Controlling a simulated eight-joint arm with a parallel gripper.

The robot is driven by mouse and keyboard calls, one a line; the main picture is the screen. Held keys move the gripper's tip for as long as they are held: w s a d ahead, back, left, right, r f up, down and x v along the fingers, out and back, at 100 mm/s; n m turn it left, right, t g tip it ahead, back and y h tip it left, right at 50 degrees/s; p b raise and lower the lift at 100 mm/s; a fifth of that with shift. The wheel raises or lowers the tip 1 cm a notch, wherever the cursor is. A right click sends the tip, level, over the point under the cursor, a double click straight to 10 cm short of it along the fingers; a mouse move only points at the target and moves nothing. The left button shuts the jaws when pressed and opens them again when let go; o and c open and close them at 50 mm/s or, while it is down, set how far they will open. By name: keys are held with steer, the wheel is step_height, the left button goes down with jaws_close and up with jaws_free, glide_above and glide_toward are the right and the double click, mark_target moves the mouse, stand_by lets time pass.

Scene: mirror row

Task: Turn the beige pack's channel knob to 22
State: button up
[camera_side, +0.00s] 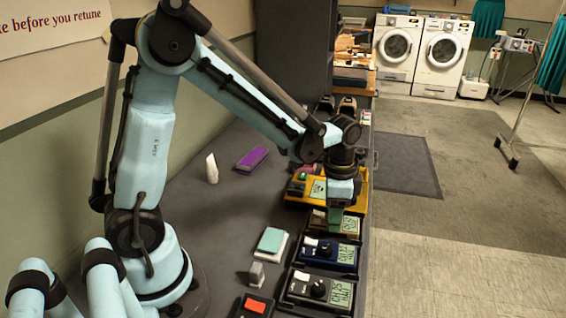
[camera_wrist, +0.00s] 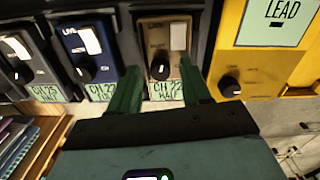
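The beige pack (camera_wrist: 158,30) stands in the row between the blue pack (camera_wrist: 88,45) and the yellow lead pack (camera_wrist: 250,62). It has a white switch, a black channel knob (camera_wrist: 160,68) and a small green display that appears to read CH 22 HALF. My gripper (camera_wrist: 159,73) is open, its two green fingers apart on either side of the beige pack's knob. I cannot tell whether they touch it. In the side view my gripper (camera_side: 336,214) is low over the beige pack (camera_side: 319,219), hiding part of it.
A black pack (camera_wrist: 22,60) reading CH 25 stands beyond the blue one. In the side view, a purple case (camera_side: 252,159), a white upright piece (camera_side: 212,168) and a green-topped block (camera_side: 271,241) lie left of the row. The bench right edge is close beside the packs.

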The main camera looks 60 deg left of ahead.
steer(key=shift+r, duration=0.1)
step_height(320, 180, up, 12)
stand_by(0.9)
steer(key=shift+f, duration=6.1)
steer(key=shift+c, duration=0.3)
